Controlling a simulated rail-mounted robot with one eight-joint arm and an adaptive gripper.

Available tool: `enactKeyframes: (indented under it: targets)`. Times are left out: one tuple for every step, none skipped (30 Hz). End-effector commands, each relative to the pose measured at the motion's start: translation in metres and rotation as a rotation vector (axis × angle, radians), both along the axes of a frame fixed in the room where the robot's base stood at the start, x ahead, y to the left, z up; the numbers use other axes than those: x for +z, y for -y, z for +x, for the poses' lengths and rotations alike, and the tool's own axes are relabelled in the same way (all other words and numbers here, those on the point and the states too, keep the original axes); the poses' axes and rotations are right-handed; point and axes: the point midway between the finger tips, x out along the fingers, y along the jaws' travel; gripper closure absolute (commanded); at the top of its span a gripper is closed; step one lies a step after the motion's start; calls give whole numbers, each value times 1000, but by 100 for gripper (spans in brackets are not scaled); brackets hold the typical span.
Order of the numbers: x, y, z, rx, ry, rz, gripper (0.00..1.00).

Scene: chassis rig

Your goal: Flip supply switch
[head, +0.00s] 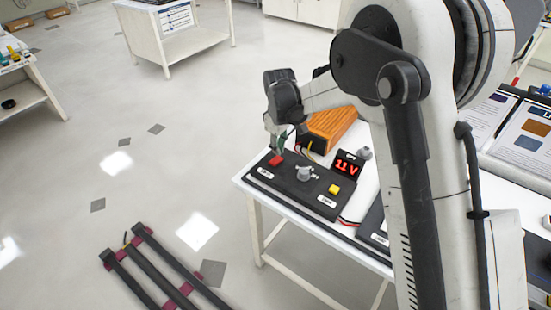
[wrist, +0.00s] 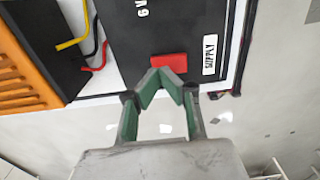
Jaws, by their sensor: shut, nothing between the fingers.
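The supply switch is a red rocker (head: 276,161) on the left end of a black panel (head: 314,193) on the white table. It also shows in the wrist view (wrist: 169,61), with a white "SUPPLY" label (wrist: 210,54) beside it. My gripper (head: 277,151) hangs over that end of the panel. In the wrist view its green-padded fingers (wrist: 161,77) are shut, tips together, with nothing between them. The tips lie right at the near edge of the red switch. I cannot tell whether they touch it.
The panel also carries a grey knob (head: 304,174), a yellow button (head: 334,189) and a red-lit display reading about 11 V (head: 347,163). An orange box (head: 328,127) with wires stands behind it. Black rails (head: 163,268) lie at the lower left.

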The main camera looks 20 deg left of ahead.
Motion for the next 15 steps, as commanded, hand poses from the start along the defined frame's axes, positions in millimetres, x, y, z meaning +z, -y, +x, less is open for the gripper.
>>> enactKeyframes:
  targets:
    - [5, 0, 0, 0, 0, 0, 100]
    - [7, 0, 0, 0, 0, 0, 100]
    - [10, 0, 0, 0, 0, 0, 100]
    - [12, 0, 0, 0, 0, 0, 100]
    - [14, 0, 0, 0, 0, 0, 100]
    - [16, 0, 0, 0, 0, 0, 100]
    - [19, 0, 0, 0, 0, 0, 100]
    - [21, 0, 0, 0, 0, 0, 100]
    - [23, 0, 0, 0, 0, 0, 100]
    - [25, 0, 0, 0, 0, 0, 100]
    - [27, 0, 0, 0, 0, 0, 100]
    - [30, 0, 0, 0, 0, 0, 100]
    - [32, 0, 0, 0, 0, 0, 100]
    - [34, 0, 0, 0, 0, 0, 100]
    - [37, 0, 0, 0, 0, 0, 100]
